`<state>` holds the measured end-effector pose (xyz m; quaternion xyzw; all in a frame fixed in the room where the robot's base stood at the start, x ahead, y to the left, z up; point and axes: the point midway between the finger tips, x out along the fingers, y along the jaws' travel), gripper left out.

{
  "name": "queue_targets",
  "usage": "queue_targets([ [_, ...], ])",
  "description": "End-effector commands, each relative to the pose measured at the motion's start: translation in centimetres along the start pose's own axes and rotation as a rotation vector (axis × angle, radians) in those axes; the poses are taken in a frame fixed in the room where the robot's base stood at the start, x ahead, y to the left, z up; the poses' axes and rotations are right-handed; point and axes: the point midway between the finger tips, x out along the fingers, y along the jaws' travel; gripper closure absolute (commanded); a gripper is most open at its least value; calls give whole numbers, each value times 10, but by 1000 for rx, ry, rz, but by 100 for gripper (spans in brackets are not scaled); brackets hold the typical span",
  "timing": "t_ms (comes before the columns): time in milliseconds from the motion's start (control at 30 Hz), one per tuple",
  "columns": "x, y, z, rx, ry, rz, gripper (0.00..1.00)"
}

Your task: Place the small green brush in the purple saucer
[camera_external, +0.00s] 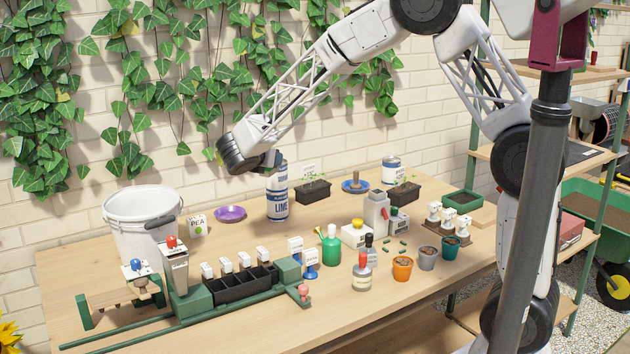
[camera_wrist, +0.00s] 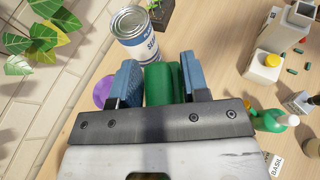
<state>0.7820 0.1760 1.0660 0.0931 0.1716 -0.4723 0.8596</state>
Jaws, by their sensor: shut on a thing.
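My gripper (camera_external: 272,160) is above the back of the table, close to the top of a tall white and blue can (camera_external: 277,198). In the wrist view, its two blue-grey fingers (camera_wrist: 158,66) are shut on a green thing (camera_wrist: 163,84), which looks like the small green brush. Only a green block shows between the fingers; the rest is hidden by the gripper. The purple saucer (camera_external: 230,213) lies on the table left of the can and looks empty. It also shows in the wrist view (camera_wrist: 102,92), left of the fingers and partly hidden by them.
A white bucket (camera_external: 143,225) and a PEA box (camera_external: 197,225) stand left of the saucer. A blue saucer (camera_external: 347,188) and black planters (camera_external: 313,193) are at the back. A green bottle (camera_external: 331,247) and small pots (camera_external: 403,268) stand further forward. The brick wall is close behind.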

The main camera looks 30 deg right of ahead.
Motion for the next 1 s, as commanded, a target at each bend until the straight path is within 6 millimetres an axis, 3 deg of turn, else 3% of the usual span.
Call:
queue_targets([
  [367,9,51,25,-84,0,203,82],
  [667,30,51,-26,-88,2,204,82],
  [1000,64,52,-107,-88,1,203,82],
])
